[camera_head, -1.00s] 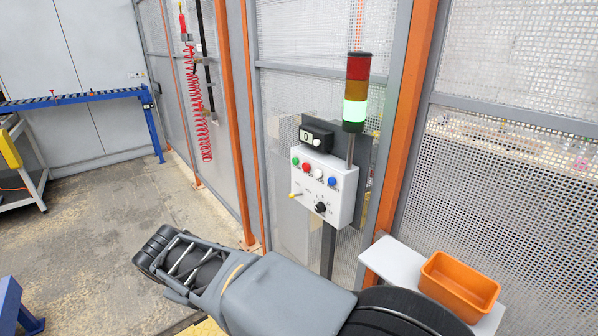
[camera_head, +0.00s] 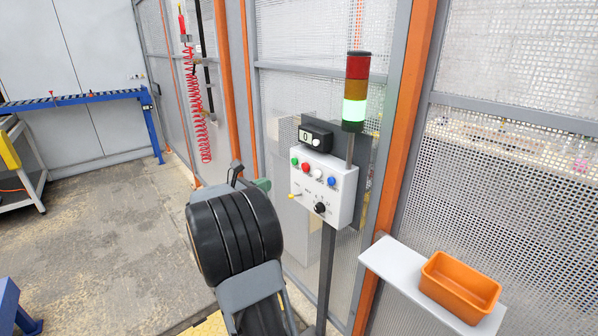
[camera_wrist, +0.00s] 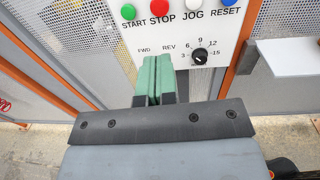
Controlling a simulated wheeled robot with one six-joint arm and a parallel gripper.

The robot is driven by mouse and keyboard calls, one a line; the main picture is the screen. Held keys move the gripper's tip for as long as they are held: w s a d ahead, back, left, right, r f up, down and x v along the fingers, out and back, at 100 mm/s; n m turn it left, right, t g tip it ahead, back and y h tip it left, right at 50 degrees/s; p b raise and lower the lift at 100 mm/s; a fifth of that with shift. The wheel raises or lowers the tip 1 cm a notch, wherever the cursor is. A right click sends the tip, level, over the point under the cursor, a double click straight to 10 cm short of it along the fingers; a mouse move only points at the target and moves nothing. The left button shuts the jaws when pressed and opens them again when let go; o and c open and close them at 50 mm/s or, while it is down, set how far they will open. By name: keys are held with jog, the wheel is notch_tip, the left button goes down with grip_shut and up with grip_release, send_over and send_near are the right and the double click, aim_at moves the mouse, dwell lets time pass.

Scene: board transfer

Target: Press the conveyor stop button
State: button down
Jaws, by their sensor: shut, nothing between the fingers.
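The control box (camera_head: 341,188) is white, on a post in front of the mesh fence. Its red STOP button (camera_head: 306,168) sits in the top row, between the green START button (camera_head: 295,161) and the white JOG button (camera_head: 318,174); the blue RESET button (camera_head: 331,181) is at the right. In the wrist view the red STOP button (camera_wrist: 159,7) is at the top edge. My gripper (camera_wrist: 158,62) has green fingers, shut and empty, below the buttons and in front of the panel's lower left part. It also shows in the head view (camera_head: 262,184), left of the box, apart from the STOP button.
A signal tower (camera_head: 355,92) with its green lamp lit stands above the box. A counter display (camera_head: 315,137) sits on top. A black dial (camera_wrist: 200,56) is right of my fingers. An orange bin (camera_head: 460,286) rests on a white shelf (camera_head: 396,262) at the right.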

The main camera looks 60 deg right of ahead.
aim_at(304, 168)
jog(key=p+x, duration=0.2)
jog(key=x, duration=1)
jog(key=shift+d+p, duration=0.2)
jog(key=shift+p, duration=0.2)
jog(key=shift+x, duration=0.8)
jog(key=shift+f, duration=0.1)
